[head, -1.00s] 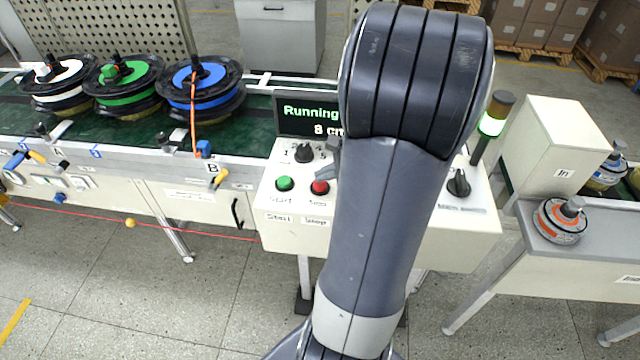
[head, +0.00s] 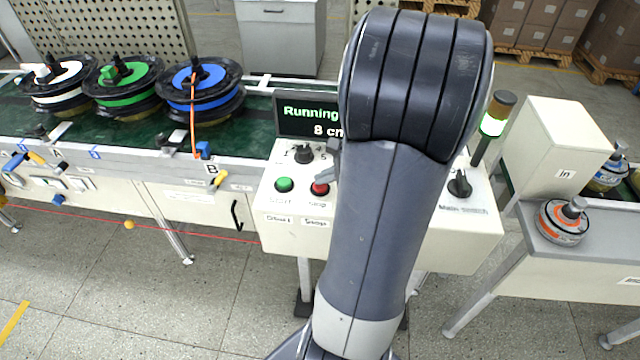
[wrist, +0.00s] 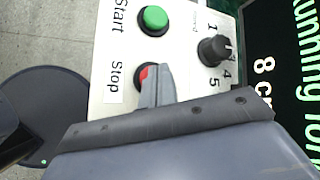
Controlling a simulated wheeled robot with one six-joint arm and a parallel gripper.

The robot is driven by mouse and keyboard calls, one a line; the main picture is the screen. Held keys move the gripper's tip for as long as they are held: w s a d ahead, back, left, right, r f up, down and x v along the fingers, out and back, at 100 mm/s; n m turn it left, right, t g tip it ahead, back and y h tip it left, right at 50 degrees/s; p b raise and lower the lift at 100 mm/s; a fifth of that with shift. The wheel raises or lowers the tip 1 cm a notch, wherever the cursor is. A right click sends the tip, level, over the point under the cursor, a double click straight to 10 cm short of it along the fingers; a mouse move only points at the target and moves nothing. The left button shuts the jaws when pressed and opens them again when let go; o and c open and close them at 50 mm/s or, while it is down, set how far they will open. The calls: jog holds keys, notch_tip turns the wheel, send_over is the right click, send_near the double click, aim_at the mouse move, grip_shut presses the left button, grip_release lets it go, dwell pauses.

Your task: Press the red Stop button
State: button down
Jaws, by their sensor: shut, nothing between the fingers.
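The red Stop button (head: 318,190) sits on the white control box, right of the green Start button (head: 284,184). In the wrist view a sliver of the red Stop button (wrist: 144,73) shows in its black ring beside the label "Stop". My gripper (wrist: 156,72) is shut and empty, its grey fingertips overlapping the button and hiding most of the red cap. In the head view my gripper (head: 325,180) shows as a thin grey tip at the button's upper right edge; my arm hides the rest. I cannot tell whether the tip touches or presses the cap.
The display (head: 306,114) reads "Running" and 8 cm. A black speed knob (head: 303,153) stands behind the buttons. A main switch (head: 460,184) and a lit green signal lamp (head: 493,124) are right of my arm. Several reels stand on the green conveyor (head: 130,132) at left.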

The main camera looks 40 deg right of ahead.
aim_at(324, 187)
jog(key=shift+f, duration=0.25)
jog(key=shift+r, duration=0.1)
dwell(0.3)
jog(key=shift+r+p, duration=0.65)
jog(key=shift+r, duration=0.25)
jog(key=shift+r, duration=0.1)
notch_tip(324, 187, up, 5)
jog(key=p, duration=0.4)
jog(key=shift+a+f, duration=0.15)
jog(key=shift+f, duration=0.05)
dwell(0.3)
